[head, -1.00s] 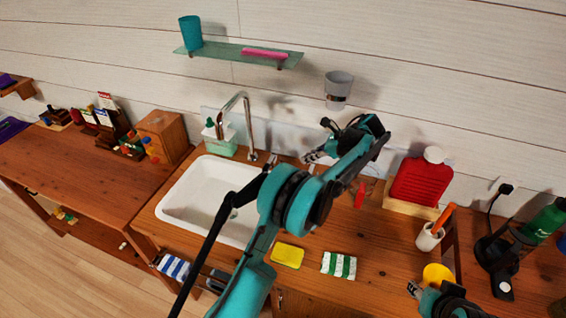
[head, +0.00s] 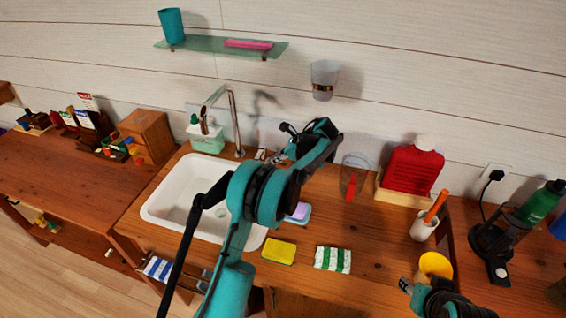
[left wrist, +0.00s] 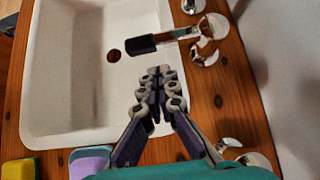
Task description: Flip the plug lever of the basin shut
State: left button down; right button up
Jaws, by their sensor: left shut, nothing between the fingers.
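The white basin (head: 165,205) is set in the wooden counter; its rim and dark drain hole (left wrist: 114,55) show in the left wrist view. The chrome tap (head: 236,120) stands at its back edge. In the left wrist view, a dark-tipped bar (left wrist: 155,42) reaches from chrome fittings (left wrist: 207,52) over the basin, and another chrome fitting (left wrist: 232,146) is at lower right. I cannot tell which part is the plug lever. My left gripper (left wrist: 160,76) is shut and empty, above the basin's back rim. My right gripper (head: 405,286) is at lower right, its jaws unclear.
A soap bottle (head: 206,137) stands left of the tap. A yellow sponge (head: 279,251), a green-striped cloth (head: 332,259) and a purple sponge (head: 299,211) lie right of the basin. A red container (head: 413,170) and orange-handled holder (head: 424,228) stand farther right. A glass shelf (head: 205,45) hangs above.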

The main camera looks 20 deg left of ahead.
pick_arm(q)
jog(key=shift+s+a, duration=0.1)
jog(key=shift+a, duration=1.05)
jog(key=shift+s+a+r+m+t, duration=0.1)
jog(key=shift+s+a+m+t, duration=0.15)
jog(key=shift+m+t, duration=0.2)
jog(key=a+m+t+h, duration=0.1)
jog(key=a+m+t, duration=0.3)
jog(key=a+m, duration=0.2)
jog(key=shift+a+m+t+h+p, duration=0.3)
jog(key=shift+a+m+t, duration=0.05)
jog(key=shift+a, duration=0.05)
dwell(0.4)
